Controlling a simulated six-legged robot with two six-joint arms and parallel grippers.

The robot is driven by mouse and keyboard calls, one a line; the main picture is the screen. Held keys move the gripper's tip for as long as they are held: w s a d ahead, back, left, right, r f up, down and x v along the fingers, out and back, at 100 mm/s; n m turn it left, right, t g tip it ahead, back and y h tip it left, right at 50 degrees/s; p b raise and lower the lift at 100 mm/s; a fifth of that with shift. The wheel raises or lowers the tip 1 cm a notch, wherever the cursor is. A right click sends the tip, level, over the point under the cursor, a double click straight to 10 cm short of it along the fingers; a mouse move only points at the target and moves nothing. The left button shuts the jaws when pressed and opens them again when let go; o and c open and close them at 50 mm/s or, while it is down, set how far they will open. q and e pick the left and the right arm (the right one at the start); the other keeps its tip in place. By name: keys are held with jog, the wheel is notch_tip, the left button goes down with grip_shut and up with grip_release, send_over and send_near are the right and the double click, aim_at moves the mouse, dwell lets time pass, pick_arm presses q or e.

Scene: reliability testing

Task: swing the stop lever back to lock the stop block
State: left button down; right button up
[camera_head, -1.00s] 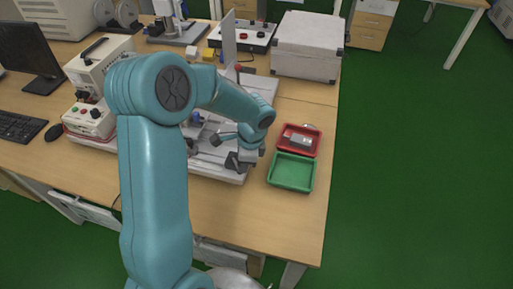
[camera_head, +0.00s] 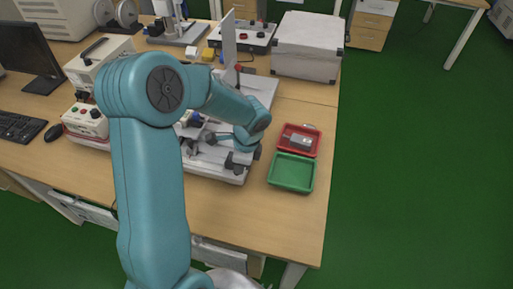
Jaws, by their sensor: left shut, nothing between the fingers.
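My teal left arm comes in from the left and reaches over a light-coloured test fixture (camera_head: 210,168) on the bench. Its wrist is above the fixture's right part, and the left gripper (camera_head: 213,137) points left, low over the fixture, shut and empty. Small dark parts lie near the fingers; I cannot tell whether they touch. A dark block (camera_head: 237,161) sits at the fixture's front right corner. The stop lever and stop block cannot be told apart surely at this size, and my arm hides part of the fixture. My right gripper is not in view.
A green tray (camera_head: 291,187) and a red tray (camera_head: 289,149) with a grey part lie right of the fixture. An upright panel (camera_head: 229,38) stands behind it. A silver case (camera_head: 308,48) is at the back. The bench front is clear.

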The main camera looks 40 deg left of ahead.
pick_arm(q)
jog(key=shift+s+a+m, duration=0.25)
jog(key=shift+s+m, duration=0.2)
jog(key=shift+m, duration=0.25)
jog(key=shift+s+a+m, duration=0.2)
jog(key=shift+s+m, duration=0.2)
jog(key=shift+m, duration=0.3)
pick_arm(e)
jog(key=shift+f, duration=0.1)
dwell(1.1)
pick_arm(q)
jog(key=shift+s+a, duration=0.35)
dwell(2.0)
jog(key=shift+t, duration=0.3)
jog(key=w+d+r+p, duration=0.1)
jog(key=d+r, duration=0.4)
jog(key=r, duration=0.6)
jog(key=shift+w+d+r, duration=0.15)
jog(key=shift+w+r, duration=0.1)
jog(key=shift+w, duration=0.25)
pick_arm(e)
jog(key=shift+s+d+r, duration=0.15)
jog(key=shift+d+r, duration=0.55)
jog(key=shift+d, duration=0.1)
pick_arm(q)
jog(key=shift+s, duration=0.1)
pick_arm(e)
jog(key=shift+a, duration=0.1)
